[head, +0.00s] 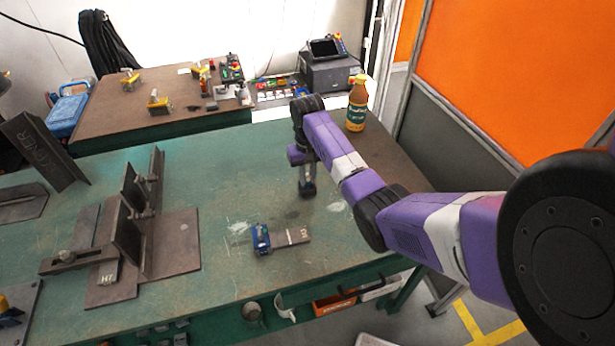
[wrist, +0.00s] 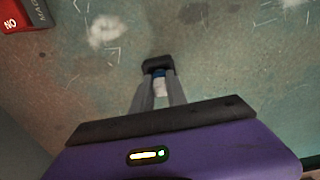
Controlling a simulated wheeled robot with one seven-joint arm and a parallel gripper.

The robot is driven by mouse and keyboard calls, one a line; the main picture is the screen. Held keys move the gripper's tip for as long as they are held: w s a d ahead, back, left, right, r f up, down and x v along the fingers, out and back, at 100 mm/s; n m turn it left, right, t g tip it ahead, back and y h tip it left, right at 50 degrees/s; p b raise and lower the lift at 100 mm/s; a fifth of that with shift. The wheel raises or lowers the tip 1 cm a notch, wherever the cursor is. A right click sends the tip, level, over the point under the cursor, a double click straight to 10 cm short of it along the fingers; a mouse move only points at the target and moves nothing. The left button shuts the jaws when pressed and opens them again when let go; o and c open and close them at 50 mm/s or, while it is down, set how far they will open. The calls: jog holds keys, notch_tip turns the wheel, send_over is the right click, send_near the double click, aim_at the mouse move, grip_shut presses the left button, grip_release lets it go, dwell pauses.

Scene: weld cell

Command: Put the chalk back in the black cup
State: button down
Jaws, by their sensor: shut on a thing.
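My gripper (head: 307,190) is low over the right part of the green table, pointing down. In the wrist view its fingers (wrist: 158,72) are closed on a small white piece with blue at its far end, which looks like the chalk (wrist: 160,88). The fingers hide part of it, and I cannot tell whether it touches the table. In the head view the chalk cannot be made out. A dark cup (head: 251,312) at the table's front edge looks like the black cup; its inside is too small to read. It is to the left of and nearer than my gripper.
A blue clamp-like tool (head: 262,239) with a grey bar lies left of my gripper. A steel fixture (head: 172,245) fills the left. A brown bottle (head: 357,104) stands behind. A white mug-like holder (head: 284,305) and orange bin (head: 335,304) are right of the cup.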

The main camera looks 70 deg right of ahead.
jog(key=shift+f, duration=0.25)
dwell(0.3)
jog(key=c, duration=1.2)
grip_release()
jog(key=shift+c, duration=0.2)
jog(key=shift+r+b, duration=0.4)
jog(key=shift+r, duration=3.5)
